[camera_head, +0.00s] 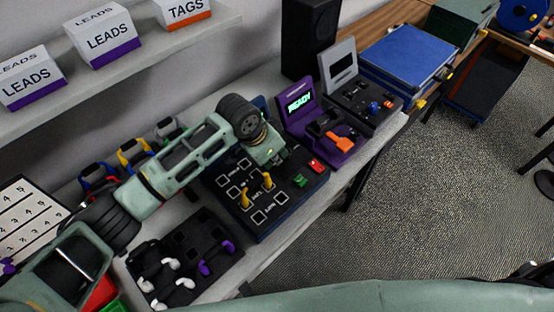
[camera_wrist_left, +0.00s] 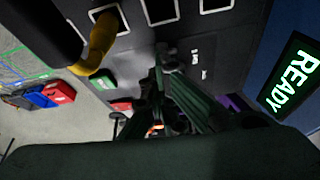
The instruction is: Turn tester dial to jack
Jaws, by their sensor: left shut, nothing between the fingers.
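The dark tester panel (camera_head: 285,212) lies on the bench with white outlined squares, yellow plugs (camera_head: 245,198) and green (camera_head: 300,181) and red (camera_head: 316,166) buttons. My left gripper (camera_head: 274,157) is over its far edge, fingers shut and empty. In the left wrist view the shut fingers (camera_wrist_left: 160,92) point at the panel (camera_wrist_left: 215,50), beside small white labels. A yellow plug (camera_wrist_left: 97,45) is at the upper left. I cannot make out the dial; the gripper may cover it. My right gripper is not in view.
A purple unit with a lit READY screen (camera_head: 298,103) stands just beyond the gripper, with an orange part (camera_head: 341,143). A grey-screened unit (camera_head: 341,61) is beyond it. A black tray (camera_head: 184,236) with white and purple connectors lies nearer. A shelf carries LEADS boxes (camera_head: 108,36).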

